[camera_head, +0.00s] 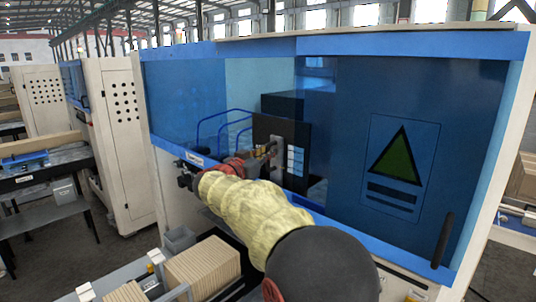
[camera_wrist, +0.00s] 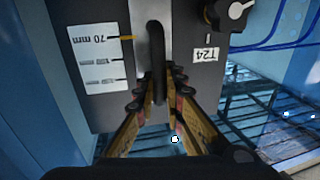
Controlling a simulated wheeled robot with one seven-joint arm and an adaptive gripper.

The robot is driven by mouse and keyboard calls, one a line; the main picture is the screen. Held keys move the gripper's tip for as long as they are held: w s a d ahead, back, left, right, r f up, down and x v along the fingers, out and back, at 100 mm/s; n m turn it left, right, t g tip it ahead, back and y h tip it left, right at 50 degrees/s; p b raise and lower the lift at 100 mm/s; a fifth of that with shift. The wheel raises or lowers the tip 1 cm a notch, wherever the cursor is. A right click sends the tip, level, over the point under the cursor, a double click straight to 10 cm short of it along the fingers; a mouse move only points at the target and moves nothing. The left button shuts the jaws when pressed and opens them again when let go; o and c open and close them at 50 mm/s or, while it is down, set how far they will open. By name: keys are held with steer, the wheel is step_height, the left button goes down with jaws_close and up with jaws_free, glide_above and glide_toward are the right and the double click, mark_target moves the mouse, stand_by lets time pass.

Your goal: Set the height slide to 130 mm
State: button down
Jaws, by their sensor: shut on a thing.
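The height slide is a dark upright handle (camera_wrist: 157,45) on a pale metal strip (camera_wrist: 141,16), set on a dark panel (camera_wrist: 94,12). A white scale card (camera_wrist: 92,50) is left of it in the wrist view. An orange pointer (camera_wrist: 126,37) lies level with the "70 mm" line; the lower markings are too small to read. My gripper (camera_wrist: 157,88) is shut on the handle, one finger on each side. In the head view my gripper (camera_head: 269,150) reaches the panel (camera_head: 264,128), and the slide is partly hidden behind it.
A blue tinted door (camera_head: 350,100) with a green triangle stands right of the opening. Blue hoses (camera_head: 225,125) run inside. Stacked boards (camera_head: 203,262) are below my arm.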

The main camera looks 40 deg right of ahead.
mark_target(276, 131)
steer(key=shift+r+b, duration=0.6)
steer(key=shift+b, duration=0.35)
step_height(276, 131, up, 5)
steer(key=b, duration=0.3)
steer(key=shift+b, duration=0.3)
steer(key=c, duration=2.2)
jaws_free()
steer(key=shift+o, duration=0.2)
steer(key=shift+f, duration=0.1)
steer(key=v, duration=1.2)
